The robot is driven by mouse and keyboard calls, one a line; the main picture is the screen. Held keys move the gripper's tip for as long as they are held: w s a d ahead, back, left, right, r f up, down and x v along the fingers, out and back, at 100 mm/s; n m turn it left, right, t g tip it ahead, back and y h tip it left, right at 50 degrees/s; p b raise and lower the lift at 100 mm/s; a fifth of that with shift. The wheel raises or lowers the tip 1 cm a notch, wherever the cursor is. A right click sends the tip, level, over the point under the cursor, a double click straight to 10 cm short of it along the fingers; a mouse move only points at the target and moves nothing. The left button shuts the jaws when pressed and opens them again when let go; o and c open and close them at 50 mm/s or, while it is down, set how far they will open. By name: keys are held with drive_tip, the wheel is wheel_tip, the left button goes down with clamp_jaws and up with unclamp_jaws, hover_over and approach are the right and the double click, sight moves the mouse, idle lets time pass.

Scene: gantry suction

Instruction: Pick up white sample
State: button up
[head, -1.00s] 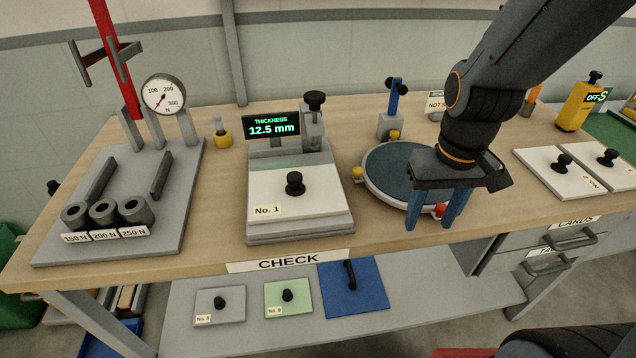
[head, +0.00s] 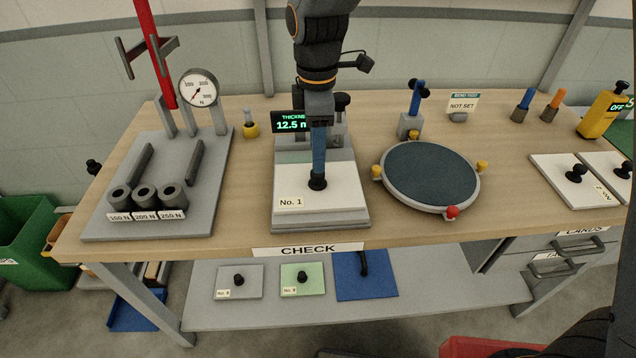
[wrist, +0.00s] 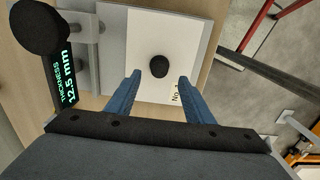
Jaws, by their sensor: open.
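The white sample (head: 338,191) is a flat white plate labelled "No. 1" with a black knob (head: 317,181) on top. It lies on the grey thickness gauge, whose display (head: 290,122) reads 12.5 mm. My gripper (head: 319,172) is above the sample, its blue fingers pointing down at the knob in the head view. In the wrist view the fingers of my gripper (wrist: 158,82) are apart, and the knob (wrist: 159,66) shows in line with the gap between them, a little beyond the tips. My gripper is open and empty.
A round dark turntable (head: 430,175) stands right of the gauge. A grey force stand (head: 165,190) with three weights is on the left. More white plates (head: 565,190) lie at the right. The lower shelf (head: 440,285) holds grey, green and blue plates.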

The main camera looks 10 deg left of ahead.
sight(318, 180)
drive_tip(key=shift+f+p, duration=1)
drive_tip(key=shift+f, duration=1.55)
drive_tip(key=shift+c, duration=0.5)
drive_tip(key=shift+w, duration=0.1)
clamp_jaws()
